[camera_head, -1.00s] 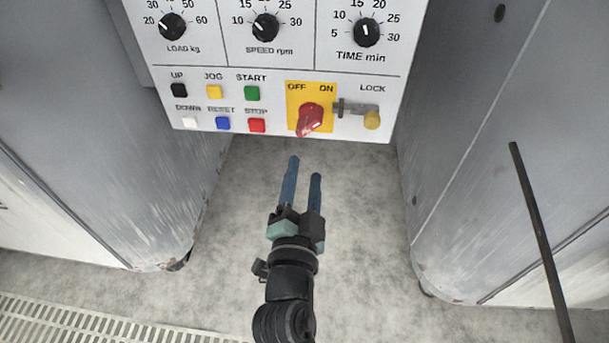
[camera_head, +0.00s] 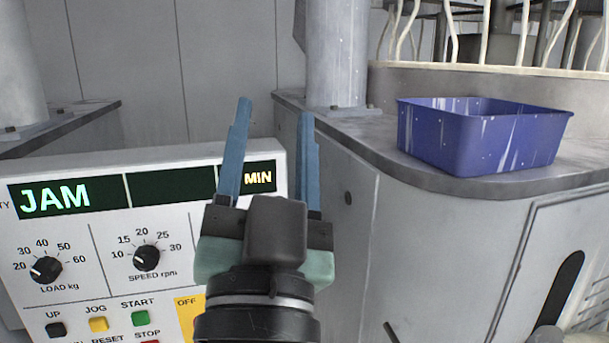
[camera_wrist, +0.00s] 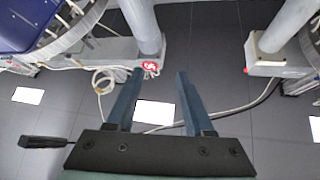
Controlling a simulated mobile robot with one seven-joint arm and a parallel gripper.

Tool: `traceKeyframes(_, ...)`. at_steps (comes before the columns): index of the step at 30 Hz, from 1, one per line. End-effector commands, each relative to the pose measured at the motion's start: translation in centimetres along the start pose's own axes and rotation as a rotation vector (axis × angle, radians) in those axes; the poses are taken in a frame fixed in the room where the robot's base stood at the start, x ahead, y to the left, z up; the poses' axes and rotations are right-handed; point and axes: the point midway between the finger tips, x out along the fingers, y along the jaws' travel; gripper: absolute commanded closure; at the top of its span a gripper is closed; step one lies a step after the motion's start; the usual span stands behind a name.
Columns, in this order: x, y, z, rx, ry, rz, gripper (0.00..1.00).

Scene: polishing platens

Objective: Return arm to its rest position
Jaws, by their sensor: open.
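My gripper (camera_head: 272,115) is raised in the middle of the head view, its two blue fingers pointing up and apart. It is open and nothing is between the fingers. Behind it stands the control panel (camera_head: 75,250), whose display (camera_head: 68,195) reads JAM at the left and MIN at the right. The gripper and wrist cover the right part of the panel, including most of the yellow switch plate (camera_head: 190,315). In the wrist view the open fingers (camera_wrist: 160,75) also have only empty space between them.
A blue bin (camera_head: 480,140) stands on the grey machine ledge (camera_head: 430,180) at the right. A grey column (camera_head: 337,50) rises behind the gripper. In the wrist view, two columns and a coiled hose (camera_wrist: 103,80) show beyond the fingers.

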Motion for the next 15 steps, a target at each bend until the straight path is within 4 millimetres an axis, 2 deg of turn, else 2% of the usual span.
traceKeyframes(1, 0.6, 0.0, -3.4, -0.06, 0.053, -0.005, 0.47)
traceKeyframes(7, 0.6, -1.3, -12.8, -0.317, 0.213, -0.036, 0.47)
traceKeyframes(15, 4.3, -3.0, -17.4, -0.319, 0.204, -0.038, 0.47)
